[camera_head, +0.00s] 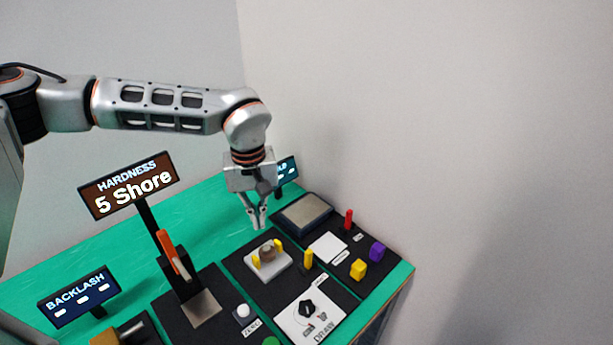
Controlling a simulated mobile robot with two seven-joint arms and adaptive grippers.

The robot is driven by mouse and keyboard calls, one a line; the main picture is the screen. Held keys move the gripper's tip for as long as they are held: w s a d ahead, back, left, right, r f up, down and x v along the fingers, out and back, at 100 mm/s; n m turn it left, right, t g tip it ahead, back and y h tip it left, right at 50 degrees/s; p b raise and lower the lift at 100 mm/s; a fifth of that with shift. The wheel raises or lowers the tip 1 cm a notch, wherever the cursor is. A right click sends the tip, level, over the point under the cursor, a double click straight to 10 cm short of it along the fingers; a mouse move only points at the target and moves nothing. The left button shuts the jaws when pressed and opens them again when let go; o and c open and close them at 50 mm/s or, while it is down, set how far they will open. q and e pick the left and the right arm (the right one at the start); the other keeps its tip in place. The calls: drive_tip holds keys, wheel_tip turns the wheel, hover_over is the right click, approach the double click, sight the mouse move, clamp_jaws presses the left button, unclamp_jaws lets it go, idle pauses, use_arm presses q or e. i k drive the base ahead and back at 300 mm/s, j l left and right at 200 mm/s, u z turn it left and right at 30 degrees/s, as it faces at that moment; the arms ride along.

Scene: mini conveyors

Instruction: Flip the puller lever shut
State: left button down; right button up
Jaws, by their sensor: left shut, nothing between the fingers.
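My left gripper (258,219) comes down from above with its fingers shut and empty. It hangs over the back part of the middle black panel (244,263). Just below it is a white block (268,270) with a brown round piece (267,252) between two yellow jaws. A small yellow lever (308,259) stands upright to the right of that block, apart from the gripper. It looks like the puller lever, but I cannot read its label. A black dial (307,307) sits on a white plate marked DRAW in front. My right gripper is not in view.
To the left stands a tester with an orange lever (172,254) and a HARDNESS sign (128,185). A BACKLASH sign (78,298) is at the front left. On the right panel are a grey pad (305,213), a red peg (348,219), a yellow block (358,269) and a purple block (377,251).

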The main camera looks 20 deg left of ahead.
sight(308, 259)
drive_tip(key=k+l, duration=0.65)
drive_tip(key=k, duration=0.25)
